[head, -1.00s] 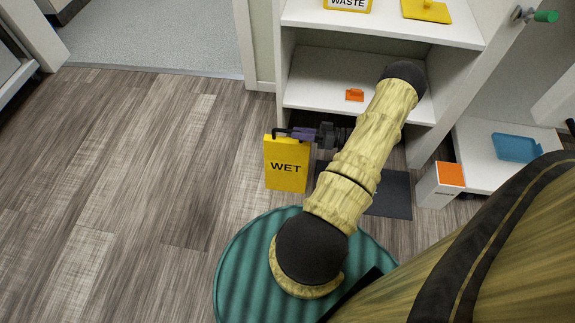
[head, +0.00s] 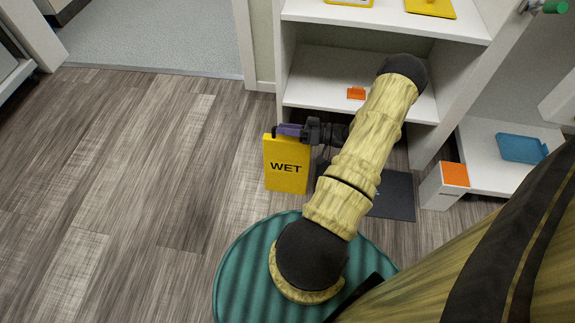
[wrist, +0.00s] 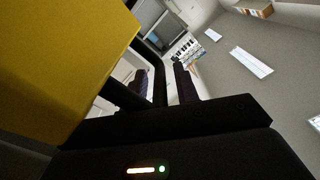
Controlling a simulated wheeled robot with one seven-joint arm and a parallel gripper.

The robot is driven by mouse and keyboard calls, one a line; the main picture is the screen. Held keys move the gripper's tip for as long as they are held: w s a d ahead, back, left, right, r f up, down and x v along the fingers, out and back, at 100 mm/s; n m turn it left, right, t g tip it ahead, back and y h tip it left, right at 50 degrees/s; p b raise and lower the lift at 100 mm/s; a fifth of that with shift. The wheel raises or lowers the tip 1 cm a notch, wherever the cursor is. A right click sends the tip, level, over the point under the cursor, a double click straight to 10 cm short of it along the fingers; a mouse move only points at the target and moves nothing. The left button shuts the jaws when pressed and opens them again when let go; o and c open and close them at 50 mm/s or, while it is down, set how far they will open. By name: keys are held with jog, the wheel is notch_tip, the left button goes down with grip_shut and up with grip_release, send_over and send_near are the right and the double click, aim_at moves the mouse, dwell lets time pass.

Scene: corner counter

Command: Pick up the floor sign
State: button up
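The floor sign (head: 286,168) is a yellow board marked WET, with a black handle on top. In the wrist view the yellow sign (wrist: 60,60) fills the upper left. The black handle (wrist: 160,75) passes between the two fingertips of my gripper (wrist: 163,82), with a gap showing beside it. The fingers are apart, not closed on the handle.
A white shelf unit (head: 285,70) stands behind, with a small orange item (head: 356,93) on its lower shelf. A dark mat (head: 393,195) lies on the floor to the right. A white box with an orange top (head: 454,174) and a blue tray (head: 520,148) are further right. The floor at left is clear.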

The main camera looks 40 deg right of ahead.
grip_shut()
dwell(1.2)
